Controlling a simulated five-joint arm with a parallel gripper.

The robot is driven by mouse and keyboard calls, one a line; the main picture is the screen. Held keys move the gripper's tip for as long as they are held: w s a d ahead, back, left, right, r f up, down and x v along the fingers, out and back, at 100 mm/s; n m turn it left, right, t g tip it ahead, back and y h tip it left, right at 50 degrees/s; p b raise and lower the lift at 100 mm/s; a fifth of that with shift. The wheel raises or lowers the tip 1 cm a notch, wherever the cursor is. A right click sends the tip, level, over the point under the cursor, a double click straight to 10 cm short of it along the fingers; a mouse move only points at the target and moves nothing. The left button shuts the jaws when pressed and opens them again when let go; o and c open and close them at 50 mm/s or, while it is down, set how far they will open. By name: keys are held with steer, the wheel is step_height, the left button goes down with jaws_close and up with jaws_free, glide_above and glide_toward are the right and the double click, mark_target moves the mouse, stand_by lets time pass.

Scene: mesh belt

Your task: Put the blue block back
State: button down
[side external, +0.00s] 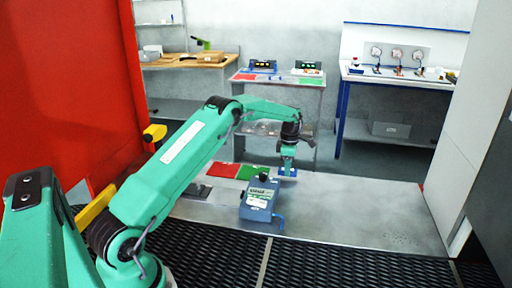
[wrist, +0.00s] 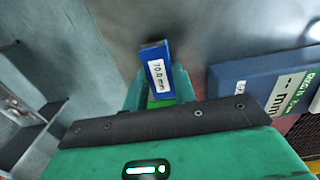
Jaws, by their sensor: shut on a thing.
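The blue block (wrist: 154,54) has a white label reading "70.0 mm" and sits between the fingers of my gripper (wrist: 157,85) in the wrist view. The gripper is shut on it. In the side view my gripper (side external: 287,165) points down at the metal bench, and the blue block (side external: 289,173) shows as a small blue patch at its tips. I cannot tell whether the block touches the surface.
A blue-grey measuring device (side external: 259,198) stands close by, left of and nearer than my gripper. A red mat (side external: 222,170) and a green mat (side external: 247,173) lie behind it. The metal bench (side external: 360,205) is clear to the right. A black mesh belt (side external: 340,265) runs along the front.

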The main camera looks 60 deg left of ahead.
steer(key=shift+f, duration=0.7)
steer(key=shift+f, duration=0.15)
steer(key=c, duration=1.1)
jaws_free()
step_height(320, 180, up, 12)
steer(key=shift+r, duration=0.15)
